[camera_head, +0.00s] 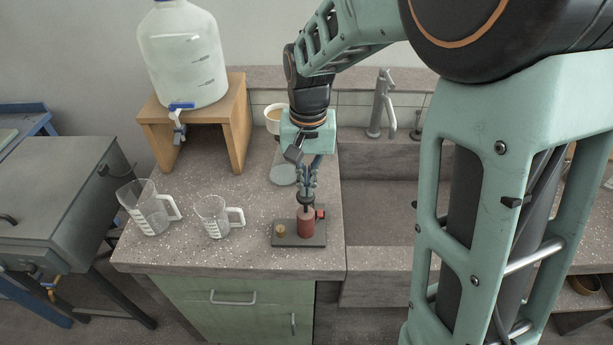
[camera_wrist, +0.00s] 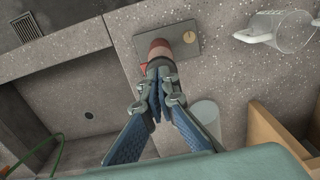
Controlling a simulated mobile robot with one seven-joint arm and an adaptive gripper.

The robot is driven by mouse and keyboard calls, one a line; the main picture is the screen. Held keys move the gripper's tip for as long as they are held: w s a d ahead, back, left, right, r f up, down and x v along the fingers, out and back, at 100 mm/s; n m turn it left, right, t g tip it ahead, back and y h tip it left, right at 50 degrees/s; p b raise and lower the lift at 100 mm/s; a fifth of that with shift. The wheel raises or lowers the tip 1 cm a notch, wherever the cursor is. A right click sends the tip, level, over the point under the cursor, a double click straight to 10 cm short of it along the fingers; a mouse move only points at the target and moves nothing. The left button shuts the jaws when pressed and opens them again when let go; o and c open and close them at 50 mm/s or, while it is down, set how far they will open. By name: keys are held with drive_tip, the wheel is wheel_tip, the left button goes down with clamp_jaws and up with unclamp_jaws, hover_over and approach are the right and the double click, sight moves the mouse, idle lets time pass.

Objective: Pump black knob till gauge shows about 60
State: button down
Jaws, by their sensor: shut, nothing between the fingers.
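The pump is a dull red cylinder (camera_head: 305,224) standing upright on a dark plate (camera_head: 288,241) near the counter's front right corner. Its black knob (camera_head: 306,199) is on top, partly hidden by my gripper. A small red part sticks out at the cylinder's side. My gripper (camera_head: 307,193) points down with its fingers shut, directly over the knob; I cannot tell whether it touches it. The brass-coloured gauge (camera_head: 280,231) sits on the plate left of the cylinder. In the wrist view the gauge (camera_wrist: 189,37) shows a small dark mark, too small to read.
Two clear measuring jugs (camera_head: 213,217) (camera_head: 149,212) stand to the left. A wooden stand (camera_head: 237,123) holds a large water container (camera_head: 183,55) behind. A glass vessel (camera_head: 283,174) and white cup (camera_head: 273,118) are behind my gripper. The sink (camera_head: 385,212) lies right.

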idle(0.3)
wheel_tip(320, 180, down, 4)
drive_tip(key=b, duration=0.2)
drive_tip(key=shift+f+b, duration=0.15)
drive_tip(key=shift+b, duration=0.2)
drive_tip(key=shift+s, duration=0.1)
drive_tip(key=shift+r+p, duration=0.55)
drive_tip(key=shift+r, duration=0.05)
wheel_tip(320, 180, up, 13)
drive_tip(key=p, duration=0.2)
drive_tip(key=shift+d, duration=0.1)
idle(0.8)
